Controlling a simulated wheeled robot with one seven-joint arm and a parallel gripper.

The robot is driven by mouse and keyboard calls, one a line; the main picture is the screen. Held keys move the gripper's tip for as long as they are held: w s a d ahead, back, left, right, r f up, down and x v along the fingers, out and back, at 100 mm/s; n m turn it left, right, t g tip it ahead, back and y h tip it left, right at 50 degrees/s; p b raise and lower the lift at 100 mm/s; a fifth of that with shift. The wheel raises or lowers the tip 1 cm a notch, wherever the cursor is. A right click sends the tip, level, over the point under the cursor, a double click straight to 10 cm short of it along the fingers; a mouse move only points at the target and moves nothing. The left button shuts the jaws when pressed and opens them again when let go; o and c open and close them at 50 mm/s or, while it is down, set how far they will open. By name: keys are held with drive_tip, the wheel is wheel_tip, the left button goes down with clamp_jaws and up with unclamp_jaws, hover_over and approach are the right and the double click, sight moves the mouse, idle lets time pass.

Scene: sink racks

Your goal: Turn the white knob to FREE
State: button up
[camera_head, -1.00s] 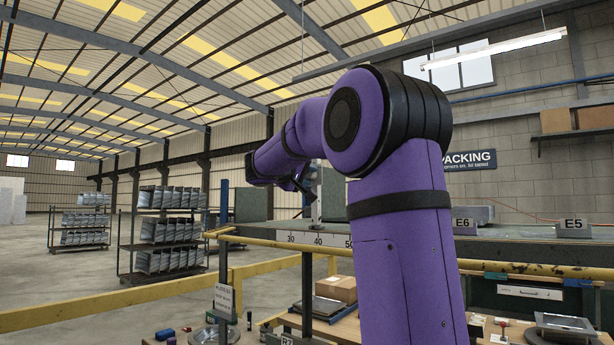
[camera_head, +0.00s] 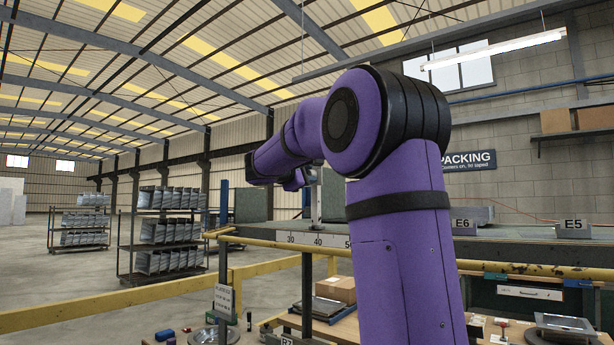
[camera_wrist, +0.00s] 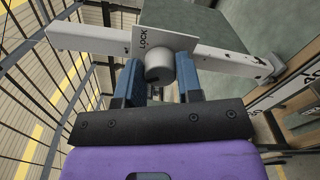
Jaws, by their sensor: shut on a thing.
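The white knob (camera_wrist: 159,66), a short greyish-white cylinder, shows in the wrist view in front of a pale plate (camera_wrist: 140,44) marked LOCK. The plate sits on a white bar (camera_wrist: 90,37). The blue fingers of my gripper (camera_wrist: 160,82) are shut on the knob, one on each side. The lettering on the plate runs up and down in this view; I see no FREE label. In the head view my purple arm shows, but I cannot make out the knob there.
A green bench top (camera_head: 365,232) with a scale strip marked 30, 40 and 50 (camera_head: 315,239) lies beyond my arm. A yellow rail (camera_head: 540,270) runs along its front. Blocks marked E6 (camera_head: 463,225) and E5 (camera_head: 573,227) stand to the right.

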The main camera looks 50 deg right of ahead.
drive_tip(key=shift+n, duration=1.1)
drive_tip(key=shift+f, duration=0.1)
drive_tip(key=o, duration=0.9)
drive_tip(key=shift+a, duration=0.15)
drive_tip(key=a, duration=1)
drive_tip(key=shift+s+a, duration=0.25)
drive_tip(key=shift+s, duration=0.15)
